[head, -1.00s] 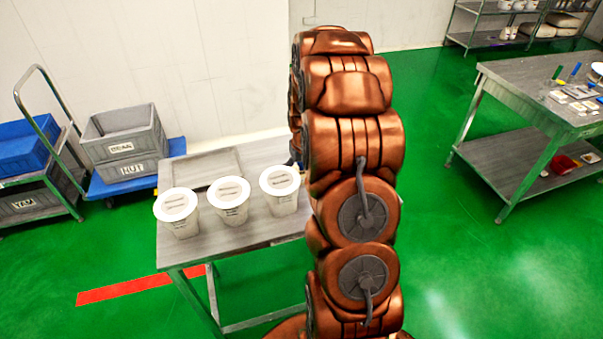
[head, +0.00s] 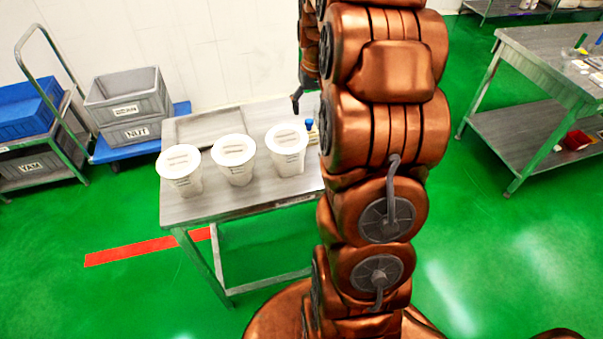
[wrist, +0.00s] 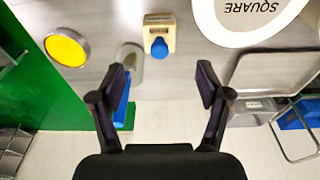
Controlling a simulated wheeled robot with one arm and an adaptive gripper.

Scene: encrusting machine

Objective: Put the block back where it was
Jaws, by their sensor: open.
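In the wrist view a small beige block (wrist: 159,36) with a blue knob and a dark label sits on the grey metal table. It lies a little beyond my gripper (wrist: 164,76), between the lines of the two fingers and apart from them. My gripper is open and empty. In the head view a small blue-topped thing (head: 310,126) shows beside the right-hand bucket, partly hidden by my arm. My arm hides most of the gripper there.
Three white lidded buckets (head: 234,155) stand in a row on the table (head: 215,208); a lid marked SQUARE (wrist: 250,15) is close to the block. A yellow-topped round thing (wrist: 67,47) and a blue-handled tool (wrist: 124,100) lie near. A grey tray (head: 210,125) is behind the buckets.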

